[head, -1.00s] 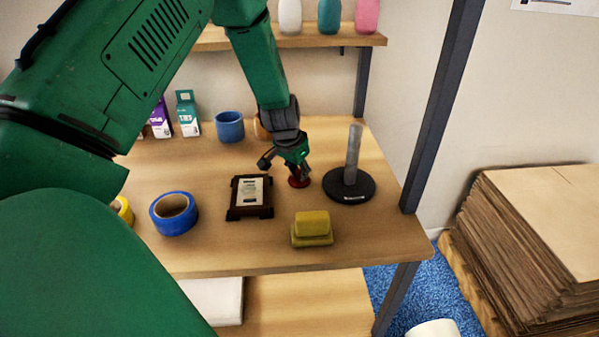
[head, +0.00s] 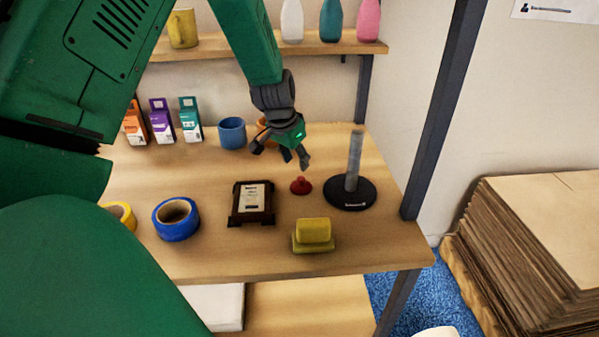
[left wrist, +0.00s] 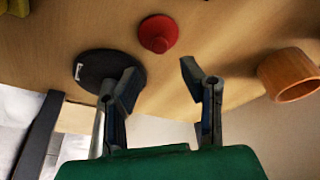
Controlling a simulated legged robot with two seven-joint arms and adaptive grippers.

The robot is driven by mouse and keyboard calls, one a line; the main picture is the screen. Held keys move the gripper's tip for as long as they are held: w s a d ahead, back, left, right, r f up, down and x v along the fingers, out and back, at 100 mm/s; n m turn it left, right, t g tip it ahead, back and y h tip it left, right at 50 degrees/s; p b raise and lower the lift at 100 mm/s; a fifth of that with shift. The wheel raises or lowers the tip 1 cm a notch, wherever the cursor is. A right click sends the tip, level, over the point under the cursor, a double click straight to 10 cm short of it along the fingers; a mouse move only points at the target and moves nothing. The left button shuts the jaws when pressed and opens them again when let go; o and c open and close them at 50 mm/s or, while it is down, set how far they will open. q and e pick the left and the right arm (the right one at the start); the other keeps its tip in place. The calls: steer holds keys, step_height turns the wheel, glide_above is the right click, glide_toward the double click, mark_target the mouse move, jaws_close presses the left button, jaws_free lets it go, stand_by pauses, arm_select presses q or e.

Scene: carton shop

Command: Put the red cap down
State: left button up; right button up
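The red cap (head: 301,186) rests on the wooden shelf top, between the dark framed plaque (head: 251,203) and the black round base of the upright grey post (head: 354,163). It also shows in the left wrist view (left wrist: 158,34), lying on the wood beyond the fingertips. My left gripper (head: 281,158) is above and behind the cap, apart from it. Its fingers are spread and empty, as the left wrist view (left wrist: 160,82) also shows. My right gripper is not in these views.
A yellow block-shaped item (head: 313,234) lies in front of the cap. A blue tape roll (head: 176,219) lies left of the plaque. A blue cup (head: 232,133), an orange cup (left wrist: 289,75) and small boxes (head: 162,122) stand behind. The shelf's front middle has bare wood.

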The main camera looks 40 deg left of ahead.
arm_select(q)
steer(key=v, duration=0.4)
stand_by(0.6)
